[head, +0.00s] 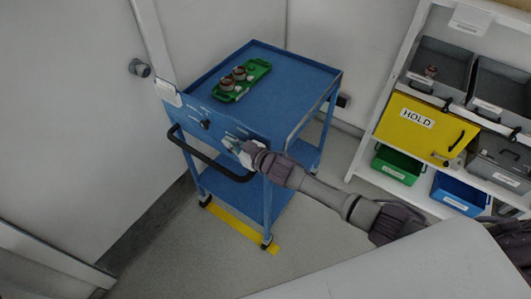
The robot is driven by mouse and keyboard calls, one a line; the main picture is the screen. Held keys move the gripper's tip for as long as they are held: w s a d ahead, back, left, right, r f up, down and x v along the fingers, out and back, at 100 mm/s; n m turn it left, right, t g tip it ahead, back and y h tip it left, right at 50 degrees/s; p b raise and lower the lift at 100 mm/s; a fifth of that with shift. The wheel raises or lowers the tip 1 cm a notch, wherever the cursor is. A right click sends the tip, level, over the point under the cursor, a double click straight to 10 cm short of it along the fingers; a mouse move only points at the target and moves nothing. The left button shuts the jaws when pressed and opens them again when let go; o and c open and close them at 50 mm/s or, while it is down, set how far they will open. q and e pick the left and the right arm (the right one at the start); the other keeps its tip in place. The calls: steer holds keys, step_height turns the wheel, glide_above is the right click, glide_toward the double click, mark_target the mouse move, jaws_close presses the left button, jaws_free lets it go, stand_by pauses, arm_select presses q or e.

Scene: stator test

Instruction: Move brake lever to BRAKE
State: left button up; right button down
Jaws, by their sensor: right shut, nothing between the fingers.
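A blue cart (222,122) stands in the middle, with a front panel that carries small white markings too small to read. A small black knob or lever (206,124) sits on the left part of this panel. My right gripper (234,146) is shut at the right part of the panel, in front of more markings. I cannot tell whether it touches the panel, and it hides what is right behind its fingertips. I cannot tell which control is the brake lever or where it points. My left gripper is not in view.
The cart has a black push handle (191,151) below the panel. A green tray (258,73) with copper-coloured parts lies on its top. A shelf with bins and a yellow HOLD box (405,135) stands at the right. Yellow floor tape (236,228) runs by the wheels.

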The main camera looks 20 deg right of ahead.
steer(key=shift+r, duration=0.1)
stand_by(0.3)
steer(key=shift+r+p, duration=0.35)
steer(key=shift+p, duration=0.1)
steer(key=r+p, duration=0.2)
steer(key=r, duration=0.1)
steer(key=shift+a+r+p, duration=0.3)
steer(key=shift+r+p, duration=0.1)
steer(key=s+d+r+b, duration=0.1)
steer(key=s+d+r, duration=0.1)
steer(key=s+r, duration=0.3)
step_height(320, 180, up, 2)
steer(key=shift+d+r, duration=0.15)
